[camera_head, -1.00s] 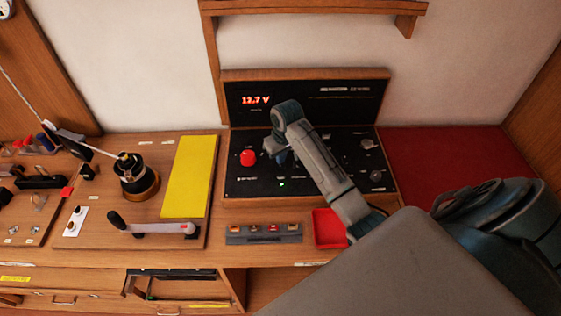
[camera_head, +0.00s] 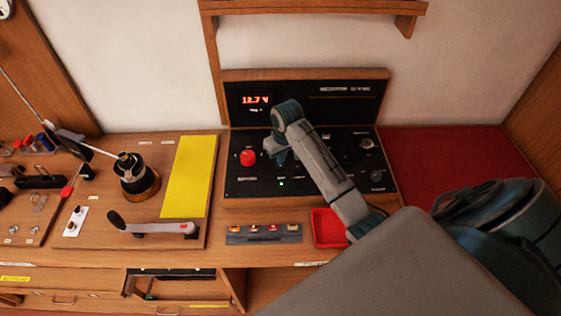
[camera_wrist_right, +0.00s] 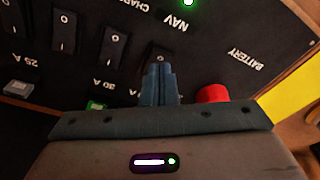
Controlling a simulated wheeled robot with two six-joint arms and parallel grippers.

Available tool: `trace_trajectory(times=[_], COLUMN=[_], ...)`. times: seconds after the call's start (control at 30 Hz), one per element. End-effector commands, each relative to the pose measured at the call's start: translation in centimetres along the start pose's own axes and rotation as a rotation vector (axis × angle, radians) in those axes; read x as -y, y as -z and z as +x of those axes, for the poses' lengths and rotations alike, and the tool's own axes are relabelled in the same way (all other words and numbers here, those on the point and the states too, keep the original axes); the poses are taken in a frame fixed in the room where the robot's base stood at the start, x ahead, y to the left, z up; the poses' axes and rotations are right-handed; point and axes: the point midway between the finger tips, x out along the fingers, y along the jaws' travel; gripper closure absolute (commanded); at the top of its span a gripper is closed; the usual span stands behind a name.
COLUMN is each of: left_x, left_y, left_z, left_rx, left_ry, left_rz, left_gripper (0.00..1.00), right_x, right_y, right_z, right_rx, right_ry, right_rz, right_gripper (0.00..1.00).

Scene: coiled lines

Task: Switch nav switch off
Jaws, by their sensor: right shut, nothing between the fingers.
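The nav switch (camera_wrist_right: 159,53) is a black rocker on the black panel (camera_head: 235,185), in line with the printed NAV label in the right wrist view. A green light (camera_wrist_right: 188,2) is lit near that label; it also shows in the head view (camera_head: 281,184). My right gripper (camera_wrist_right: 160,70) is shut and empty, its blue fingertips at the nav switch and covering part of it. I cannot tell whether they touch it. In the head view my right gripper (camera_head: 273,153) is over the panel and hides the switch. My left gripper is not in view.
Other rockers (camera_wrist_right: 113,45) stand beside the nav switch. A red knob (camera_head: 248,157) is close on the other side. A display (camera_head: 255,100) reads 12.7 V. A red tray (camera_head: 325,228) and a yellow board (camera_head: 188,178) flank the panel's front.

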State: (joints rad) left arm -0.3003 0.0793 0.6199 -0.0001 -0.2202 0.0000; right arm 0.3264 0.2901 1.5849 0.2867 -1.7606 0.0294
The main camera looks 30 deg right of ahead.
Motion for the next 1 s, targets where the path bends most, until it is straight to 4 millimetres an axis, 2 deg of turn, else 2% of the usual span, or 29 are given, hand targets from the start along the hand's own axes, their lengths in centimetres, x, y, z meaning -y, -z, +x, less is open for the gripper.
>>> trace_trajectory(times=[1.0], left_x=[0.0], left_y=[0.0], left_z=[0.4], left_rx=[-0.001], left_ry=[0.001], left_rz=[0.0], left_gripper=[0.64], right_x=[0.0], right_y=[-0.2], right_z=[1.6], right_rx=[0.001], right_ry=[0.0], right_rz=[0.0], right_gripper=[1.0])
